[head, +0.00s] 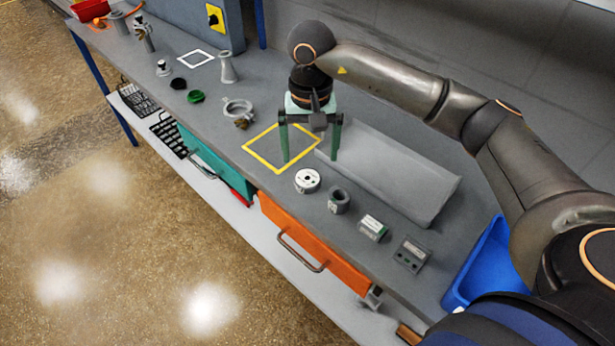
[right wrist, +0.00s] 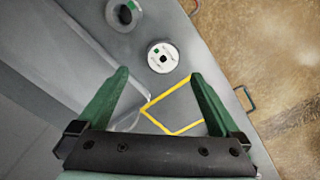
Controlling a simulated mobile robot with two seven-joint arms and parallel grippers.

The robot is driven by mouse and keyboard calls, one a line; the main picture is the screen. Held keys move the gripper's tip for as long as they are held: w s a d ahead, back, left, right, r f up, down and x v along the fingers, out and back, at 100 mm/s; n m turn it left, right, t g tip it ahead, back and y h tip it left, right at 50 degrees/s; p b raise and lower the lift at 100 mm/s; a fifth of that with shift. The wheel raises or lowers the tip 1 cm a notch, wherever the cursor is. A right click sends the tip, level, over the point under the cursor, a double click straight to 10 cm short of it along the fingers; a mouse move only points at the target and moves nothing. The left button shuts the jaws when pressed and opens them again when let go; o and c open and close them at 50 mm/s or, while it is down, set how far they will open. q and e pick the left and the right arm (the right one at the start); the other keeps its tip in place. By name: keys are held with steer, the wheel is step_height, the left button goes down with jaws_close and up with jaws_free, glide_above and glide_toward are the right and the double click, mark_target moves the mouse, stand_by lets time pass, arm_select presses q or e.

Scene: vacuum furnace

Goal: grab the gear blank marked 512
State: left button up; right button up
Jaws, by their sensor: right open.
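My right gripper (head: 310,158) has green fingers spread apart, with nothing between them. It hangs over the bench by the right side of the yellow square outline. A white-topped round disc (head: 307,181) with a dark centre hole lies just in front of the fingers. In the right wrist view the disc (right wrist: 163,56) sits slightly beyond the open fingertips (right wrist: 159,74), with a small green mark on its face. A grey hollow cylinder (head: 339,201) stands to its right, and it also shows in the right wrist view (right wrist: 123,14). I cannot read 512 on either. My left gripper is not in view.
A green-and-white box (head: 373,228) and a grey device (head: 410,256) stand farther right along the bench front. A long grey sloped block (head: 390,172) lies behind. The yellow square (head: 262,158) is empty. A blue bin (head: 478,270) is at the right.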

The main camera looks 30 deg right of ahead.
mark_target(307, 178)
steer(key=shift+a+f+p, duration=0.15)
steer(key=shift+f+p, duration=0.1)
steer(key=shift+f, duration=1.5)
steer(key=shift+a+f+p, duration=0.15)
steer(key=shift+f+p, duration=0.1)
steer(key=shift+f, duration=1.5)
steer(key=shift+r, duration=0.1)
jaws_close()
